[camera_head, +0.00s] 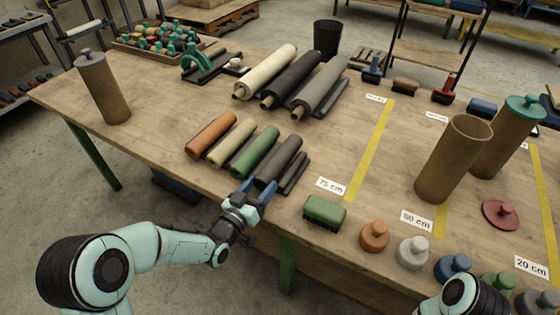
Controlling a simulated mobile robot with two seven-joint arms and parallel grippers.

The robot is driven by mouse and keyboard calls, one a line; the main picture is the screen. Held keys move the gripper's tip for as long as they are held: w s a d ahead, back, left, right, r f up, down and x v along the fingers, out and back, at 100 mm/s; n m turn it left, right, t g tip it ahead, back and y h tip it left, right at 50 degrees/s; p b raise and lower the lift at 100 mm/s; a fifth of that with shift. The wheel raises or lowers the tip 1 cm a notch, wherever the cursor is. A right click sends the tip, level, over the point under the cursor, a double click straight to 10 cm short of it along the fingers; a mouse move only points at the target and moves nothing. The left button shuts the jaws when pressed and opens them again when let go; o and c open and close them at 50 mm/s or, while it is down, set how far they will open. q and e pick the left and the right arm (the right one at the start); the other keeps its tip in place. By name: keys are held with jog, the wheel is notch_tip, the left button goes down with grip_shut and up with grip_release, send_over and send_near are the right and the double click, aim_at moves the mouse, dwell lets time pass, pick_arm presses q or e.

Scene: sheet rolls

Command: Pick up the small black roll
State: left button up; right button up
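The small black roll (281,161) lies on the wooden table (165,145), at the right end of a row of short rolls. My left gripper (256,190) is at the near end of this roll, by the table's front edge. Its two blue fingers are apart, one toward each side of the roll's end. I cannot tell whether they touch it. Part of my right arm (460,293) shows at the bottom right; its gripper is not in view.
Green (256,151), cream (232,142) and orange (210,134) short rolls lie to the left. Thin dark bars (294,174) lie close on the right. Longer rolls (291,79) lie behind. A green brush (324,212) and several knobbed weights (374,236) stand to the right.

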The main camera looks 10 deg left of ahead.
pick_arm(q)
jog(key=shift+r, duration=0.1)
jog(key=c, duration=0.9)
jog(key=shift+o, duration=0.2)
notch_tip(320, 180, up, 20)
jog(key=p, duration=0.3)
pick_arm(e)
jog(key=s+r, duration=0.2)
jog(key=r, duration=0.1)
jog(key=shift+s+a+g, duration=0.15)
jog(key=shift+a+g, duration=0.05)
jog(key=shift+g, duration=0.2)
